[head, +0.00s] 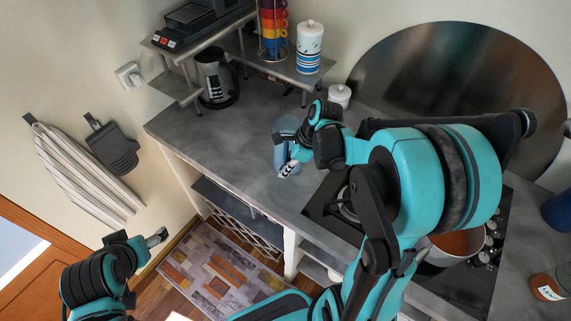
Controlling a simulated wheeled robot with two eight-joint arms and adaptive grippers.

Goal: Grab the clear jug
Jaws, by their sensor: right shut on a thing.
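The clear jug (284,130), a bluish see-through vessel, stands at or just above the grey counter near its front edge. My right gripper (289,167) is shut on the clear jug. The wrist hides part of the jug, and I cannot tell whether its base touches the counter. My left gripper (157,237) is low at the left, over the floor in front of the counter and well away from the jug. The opening between its fingers is too small to make out.
A coffee maker (214,78) stands under the raised shelf (262,64). A white canister (339,95) is behind my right wrist. A pot (458,243) sits on the black hob (325,205). The counter left of the jug is clear.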

